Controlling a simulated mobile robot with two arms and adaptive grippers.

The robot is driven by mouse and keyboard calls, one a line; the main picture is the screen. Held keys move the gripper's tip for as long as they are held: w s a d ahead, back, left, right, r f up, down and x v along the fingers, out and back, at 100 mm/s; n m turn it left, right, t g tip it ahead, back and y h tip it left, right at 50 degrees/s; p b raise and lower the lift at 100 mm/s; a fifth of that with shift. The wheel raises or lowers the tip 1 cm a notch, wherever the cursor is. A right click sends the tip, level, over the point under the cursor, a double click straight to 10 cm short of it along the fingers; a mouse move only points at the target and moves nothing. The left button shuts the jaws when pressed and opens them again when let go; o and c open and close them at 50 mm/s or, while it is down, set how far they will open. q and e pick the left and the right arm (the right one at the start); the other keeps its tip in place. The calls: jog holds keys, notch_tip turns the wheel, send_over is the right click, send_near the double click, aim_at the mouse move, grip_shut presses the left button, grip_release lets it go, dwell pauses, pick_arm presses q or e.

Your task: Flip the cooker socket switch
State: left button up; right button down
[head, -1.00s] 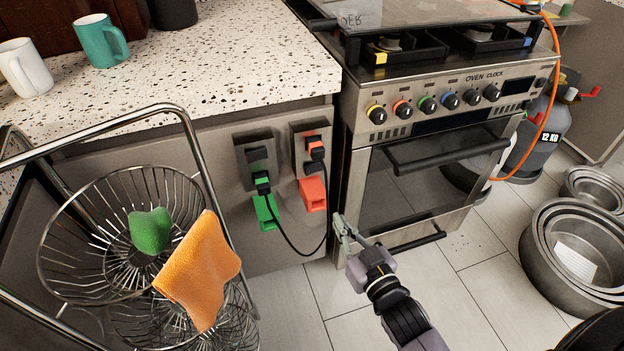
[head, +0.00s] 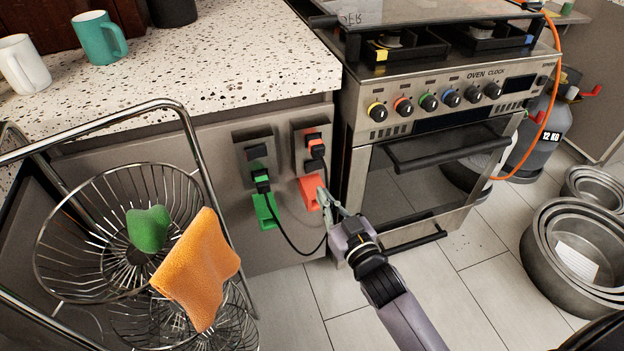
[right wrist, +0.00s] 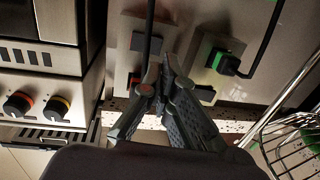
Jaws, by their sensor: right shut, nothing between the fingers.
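Two sockets are on the cabinet side panel. The right one (head: 297,140), nearest the oven, has a red-marked switch (head: 312,138) above a black plug (head: 316,165). A red tag (head: 310,193) hangs below it. The left one (head: 241,150) has a dark switch (head: 256,152), a black plug and a green tag (head: 264,211). My right gripper (head: 325,200) is shut and empty, just below and right of the red tag, partly overlapping it. In the right wrist view its fingertips (right wrist: 165,75) overlap the socket panel, hiding part of it. My left gripper is not in view.
The oven (head: 420,175) with knobs stands close to the right. A black cable hangs below the sockets. A wire basket rack (head: 100,265) with an orange cloth (head: 198,270) is at the left. Nested pots (head: 545,250) and a gas bottle (head: 540,130) are at the right.

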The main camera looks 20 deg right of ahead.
aim_at(306, 171)
jog(key=w, duration=0.4)
jog(key=w+a+b, duration=0.1)
jog(key=w, duration=0.1)
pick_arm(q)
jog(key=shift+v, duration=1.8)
pick_arm(e)
jog(key=shift+w, duration=0.5)
jog(key=shift+a, duration=0.1)
